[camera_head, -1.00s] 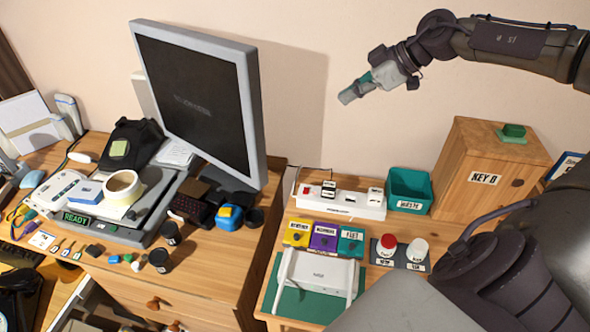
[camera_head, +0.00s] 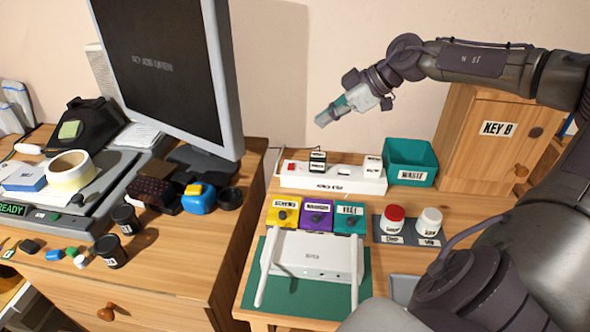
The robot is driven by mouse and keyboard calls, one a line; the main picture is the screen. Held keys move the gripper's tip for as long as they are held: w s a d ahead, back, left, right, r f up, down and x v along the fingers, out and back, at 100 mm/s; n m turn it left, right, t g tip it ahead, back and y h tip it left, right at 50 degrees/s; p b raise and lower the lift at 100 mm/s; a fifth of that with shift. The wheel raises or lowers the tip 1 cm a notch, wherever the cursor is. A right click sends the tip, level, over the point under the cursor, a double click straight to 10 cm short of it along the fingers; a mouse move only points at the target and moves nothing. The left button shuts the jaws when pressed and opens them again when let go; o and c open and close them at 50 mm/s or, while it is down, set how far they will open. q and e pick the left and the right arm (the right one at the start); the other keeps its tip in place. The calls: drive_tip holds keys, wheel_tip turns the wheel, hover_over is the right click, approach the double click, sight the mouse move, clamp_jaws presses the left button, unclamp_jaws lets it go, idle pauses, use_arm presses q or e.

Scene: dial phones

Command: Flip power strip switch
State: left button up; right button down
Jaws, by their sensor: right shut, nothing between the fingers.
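The white power strip (camera_head: 345,182) lies on the right wooden table, behind the coloured boxes. A small red switch (camera_head: 291,168) shows at its left end. A dark plug with a white label (camera_head: 317,160) stands up on the strip, and another white piece sits near its right end. My right gripper (camera_head: 324,118) is shut and empty. It hangs in the air above and behind the strip, in front of the wall, apart from the strip. My left gripper is not in view.
Yellow, purple and teal (camera_head: 349,220) boxes and a white router (camera_head: 315,255) stand in front. A monitor (camera_head: 167,62) rises at left. Jars (camera_head: 393,218) stand at front right.

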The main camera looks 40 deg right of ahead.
sight(295, 166)
drive_tip(key=shift+w+f, duration=0.1)
drive_tip(key=shift+f, duration=0.6)
drive_tip(key=shift+w+a+f, duration=0.15)
drive_tip(key=shift+a+f, duration=0.05)
drive_tip(key=p+x, duration=0.1)
drive_tip(key=x, duration=0.7)
drive_tip(key=shift+w+a+f, duration=0.15)
drive_tip(key=shift+w, duration=0.2)
drive_tip(key=f, duration=0.3)
drive_tip(key=shift+w+d+f+b, duration=0.15)
drive_tip(key=shift+d+f+b, duration=0.05)
drive_tip(key=shift+f+b, duration=0.15)
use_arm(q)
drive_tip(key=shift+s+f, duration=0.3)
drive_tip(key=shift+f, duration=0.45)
use_arm(e)
drive_tip(key=shift+f, duration=0.35)
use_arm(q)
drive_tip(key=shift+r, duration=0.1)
